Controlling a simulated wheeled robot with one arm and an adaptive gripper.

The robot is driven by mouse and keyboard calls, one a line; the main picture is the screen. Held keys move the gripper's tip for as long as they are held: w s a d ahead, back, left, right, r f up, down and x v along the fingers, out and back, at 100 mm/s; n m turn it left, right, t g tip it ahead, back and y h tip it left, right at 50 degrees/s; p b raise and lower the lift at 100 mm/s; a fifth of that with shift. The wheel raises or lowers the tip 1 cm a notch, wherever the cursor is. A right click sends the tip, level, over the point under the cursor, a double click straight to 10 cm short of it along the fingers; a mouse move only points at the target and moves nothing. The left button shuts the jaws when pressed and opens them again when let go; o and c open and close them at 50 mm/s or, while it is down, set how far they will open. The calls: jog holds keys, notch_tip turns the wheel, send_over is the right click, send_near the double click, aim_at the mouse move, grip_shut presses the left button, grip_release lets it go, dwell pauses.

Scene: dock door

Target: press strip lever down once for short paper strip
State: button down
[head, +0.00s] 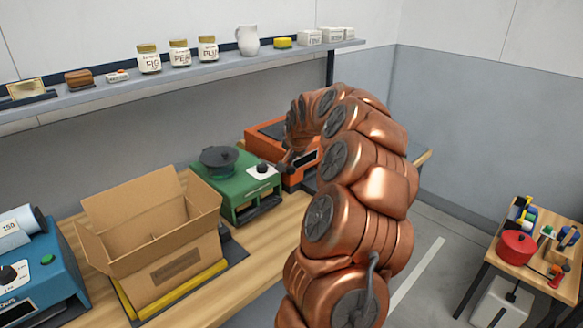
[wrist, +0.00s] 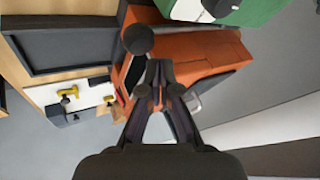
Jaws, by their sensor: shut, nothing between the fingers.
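The orange machine (head: 266,132) stands on the bench beyond the green one, partly hidden by my arm. In the wrist view its orange body (wrist: 205,52) lies just beyond my fingers. A dark round knob (wrist: 138,39), which looks like the strip lever's end, shows there beside the orange body, just left of my fingertips. A dark ball (head: 281,168) at the machine's near side in the head view may be the same knob. My gripper (wrist: 157,66) is shut and empty, close to the knob; I cannot tell whether they touch. No paper strip is clearly visible.
The green machine (head: 240,190) with a black round top stands left of the orange one. An open cardboard box (head: 160,250) and a blue machine (head: 35,270) stand further left. A shelf (head: 200,72) runs above. A small side table (head: 490,250) is at right.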

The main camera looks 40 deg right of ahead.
jog(key=shift+f, duration=0.2)
dwell(0.5)
jog(key=shift+f+b, duration=0.25)
jog(key=shift+b, duration=0.5)
